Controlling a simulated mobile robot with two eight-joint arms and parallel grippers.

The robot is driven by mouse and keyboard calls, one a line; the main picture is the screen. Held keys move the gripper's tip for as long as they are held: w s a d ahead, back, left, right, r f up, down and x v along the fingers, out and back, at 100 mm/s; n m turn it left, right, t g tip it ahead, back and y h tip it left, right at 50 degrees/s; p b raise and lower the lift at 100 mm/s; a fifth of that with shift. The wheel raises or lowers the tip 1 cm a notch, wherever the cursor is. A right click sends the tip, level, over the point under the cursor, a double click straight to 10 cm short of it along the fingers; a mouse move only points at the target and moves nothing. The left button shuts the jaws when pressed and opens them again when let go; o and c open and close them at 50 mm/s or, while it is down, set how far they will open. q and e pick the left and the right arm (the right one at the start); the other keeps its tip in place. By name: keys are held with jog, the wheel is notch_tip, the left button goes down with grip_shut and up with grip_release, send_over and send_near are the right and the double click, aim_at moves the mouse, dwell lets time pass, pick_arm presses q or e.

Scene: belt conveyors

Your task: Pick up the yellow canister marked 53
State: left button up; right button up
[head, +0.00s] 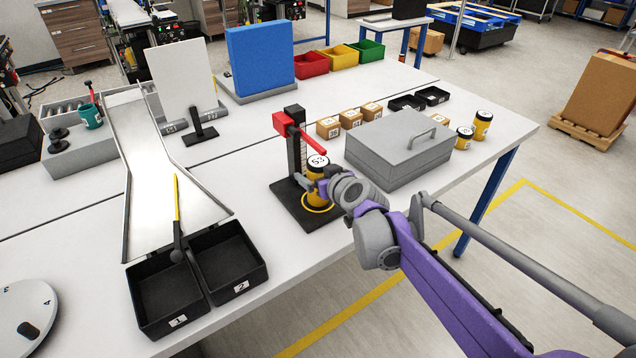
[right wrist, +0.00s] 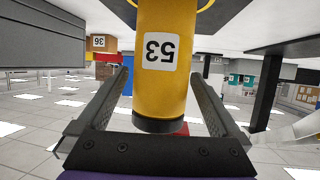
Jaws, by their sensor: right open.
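The yellow canister marked 53 (head: 316,172) stands upright on a black base, inside a yellow ring, below the red lever of a small press. In the right wrist view the picture is upside down, and the canister (right wrist: 160,75) stands between the two open fingers, with a visible gap on each side. My left gripper is not in view.
The press's red lever (head: 305,135) reaches over near the canister's top. A grey lidded box (head: 398,150) stands close to the right. Black bins 1 (head: 168,300) and 2 (head: 232,268) lie front left. Two other yellow canisters (head: 482,125) stand at the right edge.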

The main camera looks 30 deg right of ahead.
jog(key=shift+x, duration=1.25)
grip_shut()
